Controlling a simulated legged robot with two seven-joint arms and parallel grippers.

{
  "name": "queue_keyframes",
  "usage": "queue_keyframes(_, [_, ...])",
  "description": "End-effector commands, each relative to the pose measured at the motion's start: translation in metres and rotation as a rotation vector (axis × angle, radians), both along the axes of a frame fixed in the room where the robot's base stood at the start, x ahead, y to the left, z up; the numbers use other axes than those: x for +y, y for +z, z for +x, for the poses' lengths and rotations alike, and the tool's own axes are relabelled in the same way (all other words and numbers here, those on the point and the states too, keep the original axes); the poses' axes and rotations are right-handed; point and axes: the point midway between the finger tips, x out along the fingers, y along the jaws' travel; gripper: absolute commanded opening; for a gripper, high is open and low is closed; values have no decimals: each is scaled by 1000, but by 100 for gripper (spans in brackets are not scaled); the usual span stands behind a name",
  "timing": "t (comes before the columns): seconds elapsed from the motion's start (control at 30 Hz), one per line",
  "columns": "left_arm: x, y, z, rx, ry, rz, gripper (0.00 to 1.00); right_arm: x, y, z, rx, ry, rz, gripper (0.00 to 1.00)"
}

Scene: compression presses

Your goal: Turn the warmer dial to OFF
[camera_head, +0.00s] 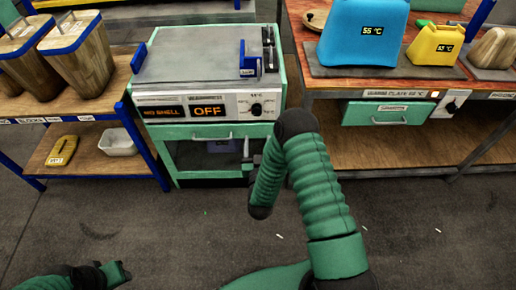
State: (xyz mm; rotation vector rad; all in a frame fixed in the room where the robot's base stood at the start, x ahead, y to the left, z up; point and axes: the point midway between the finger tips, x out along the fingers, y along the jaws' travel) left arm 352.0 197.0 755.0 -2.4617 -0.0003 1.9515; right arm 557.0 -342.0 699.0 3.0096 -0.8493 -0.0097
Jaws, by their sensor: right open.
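The warmer (203,104) is a green cabinet with a pale front panel and a flat grey lid. Its black dial (256,109) is at the panel's right end, with small markings around it too fine to read. The orange display (207,110) reads OFF, and the one beside it reads NO SHELL. My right gripper (250,161) is open and empty, below the dial and apart from it, in front of the cabinet's lower part; my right arm partly hides it. My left gripper (120,272) is low at the left, far from the warmer; its jaw opening is unclear.
A wooden bench (306,78) at right has a green drawer and another dial (452,104). On its plate stand a blue container (362,32) and a yellow one (434,44). A blue-framed shelf (85,155) at left holds wooden vessels and a white tub (117,142).

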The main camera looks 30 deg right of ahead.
Motion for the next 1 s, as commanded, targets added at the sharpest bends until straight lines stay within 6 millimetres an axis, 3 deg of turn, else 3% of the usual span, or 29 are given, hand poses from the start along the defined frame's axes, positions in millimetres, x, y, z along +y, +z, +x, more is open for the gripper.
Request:
queue_keyframes(0.1, [0, 4, 0, 0, 0, 0, 36, 14, -1, -21, 4, 2, 1, 60])
queue_keyframes(0.23, [0, 5, 0, 0, 0, 0, 36, 20, -1, -33, 1, 1, 0, 60])
queue_keyframes(0.67, [0, 5, 0, 0, 0, 0, 36, 21, -1, -35, 0, 0, 0, 60])
queue_keyframes(0.77, [0, 5, 0, 0, 0, 0, 36, 23, 0, -31, 9, 13, 8, 60])
queue_keyframes(0.87, [0, 5, 0, 0, 0, 0, 36, 34, 4, -14, 70, 82, 55, 60])
queue_keyframes(1.0, [0, 5, 0, 0, 0, 0, 36, 72, 11, 7, 283, 255, 164, 60])
